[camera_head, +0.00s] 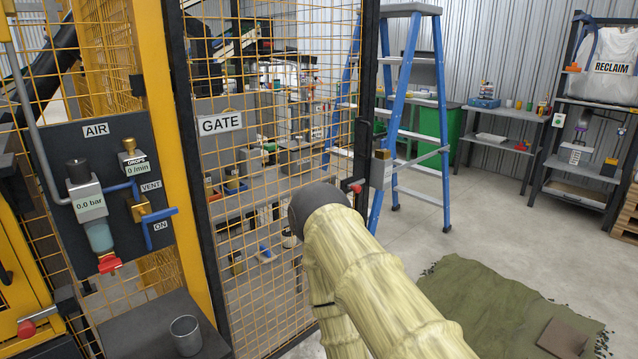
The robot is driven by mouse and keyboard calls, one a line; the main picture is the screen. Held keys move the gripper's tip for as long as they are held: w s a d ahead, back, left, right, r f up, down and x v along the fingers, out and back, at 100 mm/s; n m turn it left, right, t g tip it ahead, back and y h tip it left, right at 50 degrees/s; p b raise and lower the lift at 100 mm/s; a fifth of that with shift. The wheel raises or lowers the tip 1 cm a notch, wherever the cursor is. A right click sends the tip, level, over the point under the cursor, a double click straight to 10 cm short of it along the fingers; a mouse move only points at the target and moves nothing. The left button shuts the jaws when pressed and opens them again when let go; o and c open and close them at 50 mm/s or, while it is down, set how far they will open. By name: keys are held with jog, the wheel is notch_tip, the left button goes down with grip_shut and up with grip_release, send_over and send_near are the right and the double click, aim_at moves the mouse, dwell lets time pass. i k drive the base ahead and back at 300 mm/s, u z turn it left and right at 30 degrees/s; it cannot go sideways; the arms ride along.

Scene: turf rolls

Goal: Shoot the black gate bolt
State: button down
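The gate (222,185) is an orange wire mesh panel in a black frame, with a white GATE sign (220,123). At its right edge, a short dark bar with a red knob (356,188) sits beside a grey box with a brass-coloured top (381,168). This looks like the black gate bolt, but it is small and I cannot tell how far it is slid. My arm, in a pale yellow sleeve with a dark joint, rises from the bottom in front of the gate's lower right. My gripper is not visible.
At left, a dark AIR panel (60,160) carries gauges and a blue valve handle (158,215). A metal cup (186,335) stands on a dark ledge below. A blue stepladder (432,125) stands right of the gate.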

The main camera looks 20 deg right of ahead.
aim_at(356, 186)
jog(key=z, duration=0.25)
jog(key=i, duration=1.05)
jog(key=u, duration=0.1)
